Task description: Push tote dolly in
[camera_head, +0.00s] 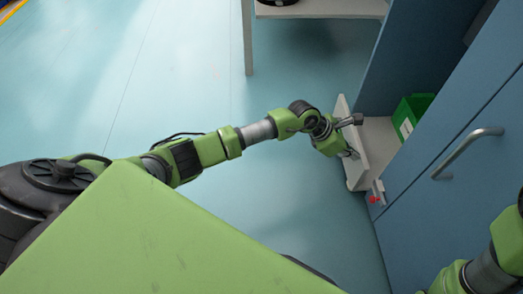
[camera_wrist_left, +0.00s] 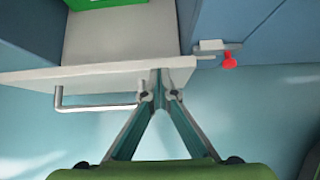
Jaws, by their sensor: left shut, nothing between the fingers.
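The tote dolly (camera_head: 357,172) is a low, pale platform with an upright front panel, standing partly out of an opening in the blue cabinet. A green tote (camera_head: 411,116) sits on it, partly hidden by the cabinet. A grey bar handle (camera_wrist_left: 95,108) is on the panel's front. My left gripper (camera_head: 352,154) is shut and empty, its fingertips (camera_wrist_left: 158,88) at the panel's front face beside the handle. They look in contact or very close. My right arm shows at the lower right, but its gripper is out of view.
A red-knobbed latch (camera_head: 375,199) is on the cabinet edge beside the dolly; it also shows in the left wrist view (camera_wrist_left: 229,61). A blue cabinet door with a metal handle (camera_head: 467,152) is at the right. A pale table (camera_head: 320,9) stands at the top. The floor is clear.

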